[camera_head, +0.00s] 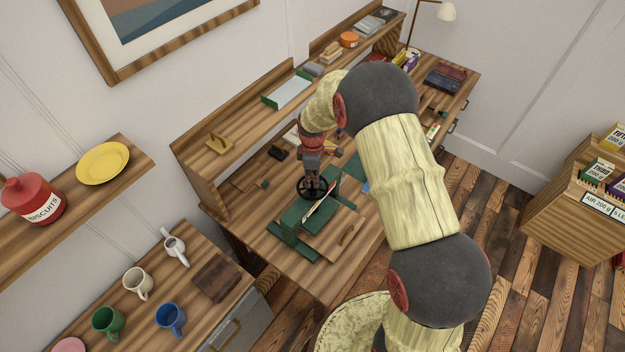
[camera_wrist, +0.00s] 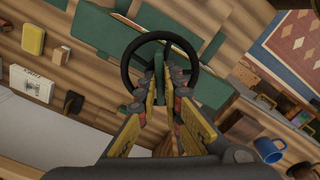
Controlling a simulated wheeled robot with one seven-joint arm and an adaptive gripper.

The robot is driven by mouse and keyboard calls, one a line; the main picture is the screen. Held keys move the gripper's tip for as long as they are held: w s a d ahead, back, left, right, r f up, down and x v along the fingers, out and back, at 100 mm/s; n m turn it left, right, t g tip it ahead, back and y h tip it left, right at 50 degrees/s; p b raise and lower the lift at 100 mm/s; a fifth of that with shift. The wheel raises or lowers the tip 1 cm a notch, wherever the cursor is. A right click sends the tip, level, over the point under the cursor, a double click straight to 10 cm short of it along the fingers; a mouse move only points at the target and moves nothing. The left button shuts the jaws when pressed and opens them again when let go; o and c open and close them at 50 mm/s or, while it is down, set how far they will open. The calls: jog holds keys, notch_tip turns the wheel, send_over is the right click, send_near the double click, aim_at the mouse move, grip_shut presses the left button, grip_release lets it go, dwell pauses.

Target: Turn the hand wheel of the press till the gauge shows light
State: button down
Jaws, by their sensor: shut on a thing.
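The green press (camera_head: 296,222) stands on the wooden desk, with its black hand wheel (camera_head: 313,196) on top. My gripper (camera_head: 314,181) reaches down onto the wheel from above. In the wrist view the wheel (camera_wrist: 126,66) is a black ring, and my gripper (camera_wrist: 163,80) is shut on it, with the fingers crossing its near side. The fingers hide just which part they grip. Green parts of the press (camera_wrist: 95,27) show behind the wheel. A pale, red-edged thing (camera_head: 318,208) sits at the press below the wheel. I cannot make out the gauge or its reading.
Mugs, including a blue mug (camera_head: 171,319), stand on the lower cabinet at left.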

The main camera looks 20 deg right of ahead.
jog(key=m+b, duration=0.1)
jog(key=m, duration=0.2)
jog(key=shift+m+b, duration=0.65)
jog(key=shift+m, duration=1.55)
jog(key=c, duration=1.9)
grip_release()
jog(key=shift+r, duration=0.15)
notch_tip(320, 180, up, 12)
jog(key=shift+f, duration=0.15)
